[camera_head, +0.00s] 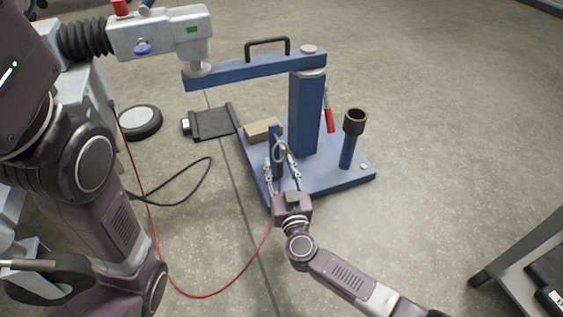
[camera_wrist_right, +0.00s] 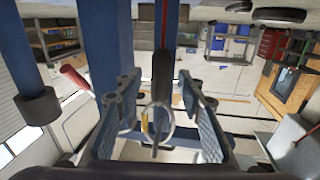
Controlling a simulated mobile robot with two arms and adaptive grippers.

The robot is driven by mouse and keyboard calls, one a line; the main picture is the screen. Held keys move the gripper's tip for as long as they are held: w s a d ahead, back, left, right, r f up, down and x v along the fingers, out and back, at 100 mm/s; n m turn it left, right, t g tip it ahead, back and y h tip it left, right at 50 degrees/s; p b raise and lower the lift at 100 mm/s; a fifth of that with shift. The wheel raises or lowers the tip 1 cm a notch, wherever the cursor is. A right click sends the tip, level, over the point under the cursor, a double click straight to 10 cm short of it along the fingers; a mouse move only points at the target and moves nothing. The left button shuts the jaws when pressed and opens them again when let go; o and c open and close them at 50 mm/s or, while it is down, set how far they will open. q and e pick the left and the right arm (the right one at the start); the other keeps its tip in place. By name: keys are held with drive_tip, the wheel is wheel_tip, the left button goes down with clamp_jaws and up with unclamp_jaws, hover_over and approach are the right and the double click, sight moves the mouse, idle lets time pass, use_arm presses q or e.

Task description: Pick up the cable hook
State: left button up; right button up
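The cable hook appears to be the thin pale ring (camera_head: 280,149) in front of the short blue post on the blue stand. In the right wrist view the silver ring (camera_wrist_right: 171,127) hangs between my fingers, with a dark upright piece above it. My right gripper (camera_head: 281,164) reaches in from the front with its fingers spread, one on each side of the ring. In the right wrist view the gripper (camera_wrist_right: 158,95) is open, with a gap on both sides of the ring. My left arm fills the left of the head view; its gripper does not show.
The blue stand (camera_head: 345,180) carries a thick column (camera_head: 306,115), a top arm with a black handle, a post with a dark cup (camera_head: 355,122), a red-handled item (camera_head: 328,112) and a wooden block (camera_head: 262,129). A red cable (camera_head: 205,295) lies on the floor.

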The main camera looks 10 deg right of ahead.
drive_tip(key=shift+s, duration=0.1)
drive_tip(key=shift+c, duration=0.2)
clamp_jaws()
drive_tip(key=shift+r, duration=0.15)
